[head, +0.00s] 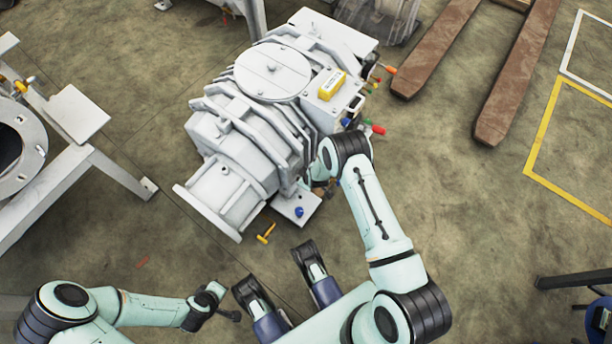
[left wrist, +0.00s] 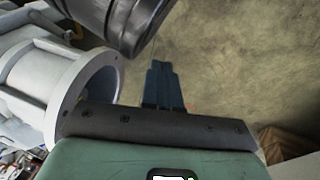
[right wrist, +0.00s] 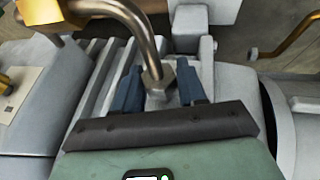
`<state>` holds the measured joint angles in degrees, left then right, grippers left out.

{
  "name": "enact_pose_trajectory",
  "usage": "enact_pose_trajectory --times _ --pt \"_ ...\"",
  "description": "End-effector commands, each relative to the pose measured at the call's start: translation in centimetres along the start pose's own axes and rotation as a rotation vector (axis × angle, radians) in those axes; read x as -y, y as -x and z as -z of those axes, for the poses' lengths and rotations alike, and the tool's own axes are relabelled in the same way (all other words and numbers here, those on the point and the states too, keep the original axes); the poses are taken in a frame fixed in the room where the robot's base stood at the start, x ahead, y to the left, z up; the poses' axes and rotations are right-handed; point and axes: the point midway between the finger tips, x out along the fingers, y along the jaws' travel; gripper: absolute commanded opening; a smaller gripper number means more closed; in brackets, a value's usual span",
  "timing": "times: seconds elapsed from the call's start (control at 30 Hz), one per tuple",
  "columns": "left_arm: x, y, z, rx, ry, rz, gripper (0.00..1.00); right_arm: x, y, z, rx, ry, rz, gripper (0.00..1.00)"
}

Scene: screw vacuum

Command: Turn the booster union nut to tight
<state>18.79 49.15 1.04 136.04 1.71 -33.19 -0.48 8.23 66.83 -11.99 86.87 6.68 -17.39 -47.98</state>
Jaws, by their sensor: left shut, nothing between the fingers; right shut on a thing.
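The union nut (right wrist: 157,80) is a grey hex nut at the lower end of a bent metal pipe (right wrist: 138,22) in the right wrist view. My right gripper (right wrist: 158,88) is shut on it, with one dark blue finger on each side. In the head view my right arm reaches to the near right side of the grey ribbed pump (head: 245,125); the nut and right fingertips are hidden there. My left gripper (left wrist: 160,68) is shut and empty, its fingers together over open floor. It also shows in the head view (head: 234,315), low and away from the pump.
A grey frame (head: 75,115) stands left. Rusty forks (head: 435,45) lie upper right.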

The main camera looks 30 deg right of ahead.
Motion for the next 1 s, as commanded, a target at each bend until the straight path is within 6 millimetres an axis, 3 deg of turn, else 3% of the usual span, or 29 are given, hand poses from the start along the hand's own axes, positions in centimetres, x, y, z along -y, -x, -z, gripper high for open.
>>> enact_pose_trajectory --times 0.37,0.4,0.43,0.77,0.87,1.0 --pt "0.0 0.0 -0.1 0.001 0.000 0.000 0.00 -0.1 -0.1 -0.1 0.000 -0.004 0.001 0.10" --pt "0.0 0.0 0.0 0.001 0.000 0.000 0.00 -0.1 -0.1 0.0 0.000 -0.004 0.001 0.51" --pt "0.0 0.0 0.0 0.001 0.000 0.000 0.00 -0.1 -0.1 0.0 0.000 -0.003 0.001 0.60" --pt "-0.1 0.1 0.0 -0.001 0.000 -0.001 0.00 0.0 0.2 0.0 0.000 -0.002 0.002 0.61" --pt "-0.5 0.7 0.4 -0.013 -0.004 -0.009 0.00 -0.1 1.1 0.1 -0.001 -0.001 0.002 0.61" --pt "-1.7 2.2 1.3 -0.041 -0.016 -0.028 0.00 -0.2 3.9 0.2 -0.002 -0.002 0.002 0.61"
